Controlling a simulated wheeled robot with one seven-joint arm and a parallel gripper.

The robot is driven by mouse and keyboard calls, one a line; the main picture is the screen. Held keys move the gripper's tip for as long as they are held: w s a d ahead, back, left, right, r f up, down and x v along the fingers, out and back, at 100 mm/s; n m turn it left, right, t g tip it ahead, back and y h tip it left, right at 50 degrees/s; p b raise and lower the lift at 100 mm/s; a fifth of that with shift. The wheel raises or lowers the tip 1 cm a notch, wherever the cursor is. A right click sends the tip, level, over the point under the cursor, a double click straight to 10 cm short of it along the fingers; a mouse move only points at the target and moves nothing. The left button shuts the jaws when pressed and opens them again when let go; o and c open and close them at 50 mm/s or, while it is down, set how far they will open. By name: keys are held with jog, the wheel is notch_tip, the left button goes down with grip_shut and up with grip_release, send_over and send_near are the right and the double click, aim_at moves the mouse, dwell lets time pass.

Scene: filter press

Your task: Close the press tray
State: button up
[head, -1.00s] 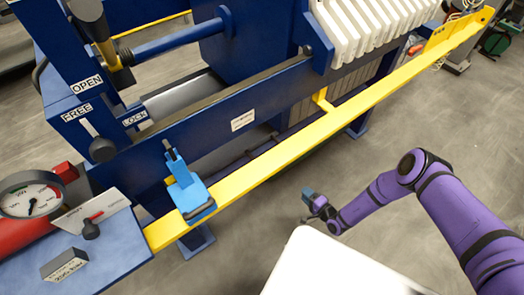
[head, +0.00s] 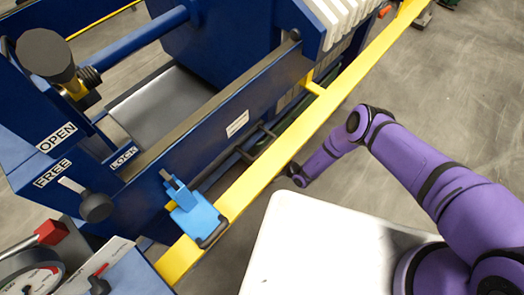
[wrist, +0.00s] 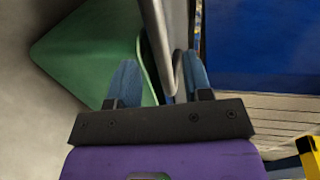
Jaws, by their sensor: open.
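In the wrist view, my gripper (wrist: 161,88) is open, with its two blue fingers apart. A grey metal bar (wrist: 156,40), which looks like a handle, runs down between the fingers; I cannot tell whether either finger touches it. A flat green panel (wrist: 85,50), probably the press tray, lies behind and left of the bar. In the head view, my purple arm reaches to the yellow rail, and the rail hides my fingers. A strip of green (head: 297,128) and a dark bar (head: 262,137) show under the press, beyond the rail.
The yellow rail (head: 262,172) runs along the press front, carrying a blue box (head: 195,218). The blue press frame (head: 210,135) stands behind it. A lever (head: 95,205) and a gauge (head: 32,280) are at left.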

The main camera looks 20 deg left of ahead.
aim_at(263, 150)
jog(key=shift+x, duration=2.6)
jog(key=shift+w, duration=0.1)
grip_shut()
